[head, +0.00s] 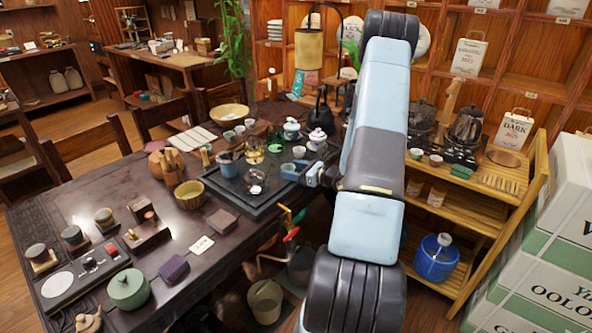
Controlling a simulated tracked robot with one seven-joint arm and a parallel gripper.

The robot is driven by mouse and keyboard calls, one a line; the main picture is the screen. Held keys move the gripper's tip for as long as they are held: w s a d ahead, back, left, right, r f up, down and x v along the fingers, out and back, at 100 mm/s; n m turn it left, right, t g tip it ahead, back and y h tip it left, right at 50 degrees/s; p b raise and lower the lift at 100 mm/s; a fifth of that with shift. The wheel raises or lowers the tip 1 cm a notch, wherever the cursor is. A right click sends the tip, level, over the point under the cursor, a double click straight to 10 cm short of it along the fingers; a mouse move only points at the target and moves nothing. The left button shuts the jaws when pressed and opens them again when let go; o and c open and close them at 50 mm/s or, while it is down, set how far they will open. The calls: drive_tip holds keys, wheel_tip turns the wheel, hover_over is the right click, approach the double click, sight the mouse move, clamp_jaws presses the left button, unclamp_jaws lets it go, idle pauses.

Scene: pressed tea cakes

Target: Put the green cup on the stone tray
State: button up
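The dark stone tray (262,208) lies on the long dark table and carries a glass pot (254,154), a blue-grey cup (228,165) and other tea ware. Small pale green cups (229,136) stand at the tray's far side; I cannot tell which one is the task's green cup. My gripper (291,171) is over the right part of the tray, close to a small pale cup (299,152). It is small and seen partly from behind, so its opening and anything between its fingers are unclear. My arm hides the area to the right.
A white lidded pot (317,139) stands close beyond my gripper. A yellow bowl (189,194), a wooden tool holder (171,168) and a green lidded jar (127,289) stand left of the tray. A wooden shelf (487,180) with tea ware is at right.

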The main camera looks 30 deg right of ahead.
drive_tip(key=shift+o, duration=0.8)
drive_tip(key=shift+r, duration=0.1)
drive_tip(key=v, duration=1.2)
drive_tip(key=s+a+r+n+g+y, duration=0.1)
drive_tip(key=s+a+r+n+g, duration=0.1)
drive_tip(key=a+r+n+g, duration=0.6)
drive_tip(key=s+a+r+n+g+y, duration=0.25)
drive_tip(key=a+r+n, duration=0.65)
drive_tip(key=a, duration=0.5)
drive_tip(key=s+a+r+n+t+h, duration=0.1)
drive_tip(key=s+a+r+n+h, duration=0.1)
drive_tip(key=s+r+n+h, duration=0.3)
drive_tip(key=s+a+r+n+t+h, duration=0.1)
drive_tip(key=s+a+r+n+h, duration=0.2)
drive_tip(key=s+r+n+h, duration=0.3)
drive_tip(key=s+r+n, duration=0.2)
drive_tip(key=s+r, duration=0.2)
drive_tip(key=s, duration=0.1)
drive_tip(key=shift+s+a+r, duration=0.15)
drive_tip(key=shift+a+r, duration=0.05)
drive_tip(key=shift+r, duration=0.1)
